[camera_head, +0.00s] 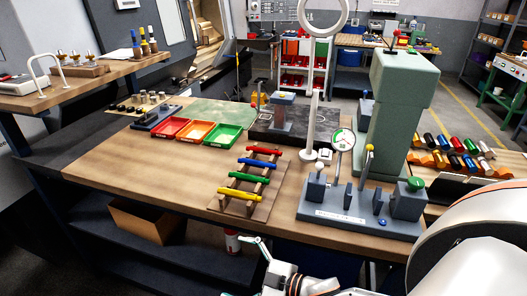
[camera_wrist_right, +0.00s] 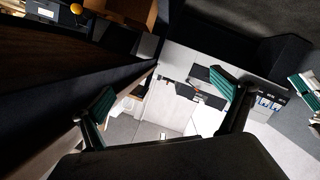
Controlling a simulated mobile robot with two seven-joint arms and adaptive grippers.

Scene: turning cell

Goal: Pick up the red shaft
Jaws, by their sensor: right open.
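The red shaft (camera_head: 266,150) lies across the far end of a wooden rack (camera_head: 229,204) on the bench, in the head view. A blue shaft (camera_head: 258,163), a green shaft (camera_head: 248,178) and a yellow shaft (camera_head: 240,194) lie below it on the same rack. My right gripper (camera_head: 243,267) is in front of the bench's front edge, apart from the rack. In the right wrist view my right gripper (camera_wrist_right: 160,92) has its two green-padded fingers wide apart with nothing between them. The red shaft does not show there. My left gripper is not in view.
A grey gauge fixture (camera_head: 345,221) with a round dial stands right of the rack. Red (camera_head: 168,128), orange (camera_head: 195,131) and green (camera_head: 223,134) trays sit behind and left. A green column (camera_head: 390,110) rises at right. The bench left of the rack is clear.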

